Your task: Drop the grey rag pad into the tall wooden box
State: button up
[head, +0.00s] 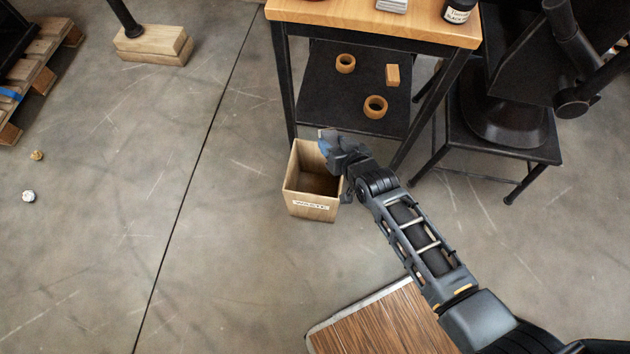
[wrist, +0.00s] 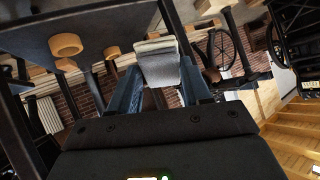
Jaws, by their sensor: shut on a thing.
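The tall wooden box (head: 302,198) stands open-topped on the floor in the head view, with a white label on its front. My gripper (head: 327,146) is over the box's back right rim and hides part of it. In the wrist view the blue fingers of my gripper (wrist: 160,88) are shut on the grey rag pad (wrist: 160,68), which stands out beyond their tips. The visible inside of the box looks empty.
A wooden-topped table (head: 372,22) with dark legs stands just behind the box. Its black lower shelf (head: 335,107) holds two wooden rings and a small block. A black press (head: 505,110) stands on a low stand at right. Open floor (head: 225,250) lies left and in front.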

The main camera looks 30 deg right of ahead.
jog(key=w+f+b, duration=0.3)
jog(key=f+b, duration=1.3)
jog(key=f, duration=0.5)
jog(key=shift+w+a+b, duration=0.15)
jog(key=shift+w+b, duration=0.05)
jog(key=shift+b, duration=0.15)
jog(key=o, duration=1.1)
jog(key=p+v, duration=0.3)
jog(key=v, duration=0.5)
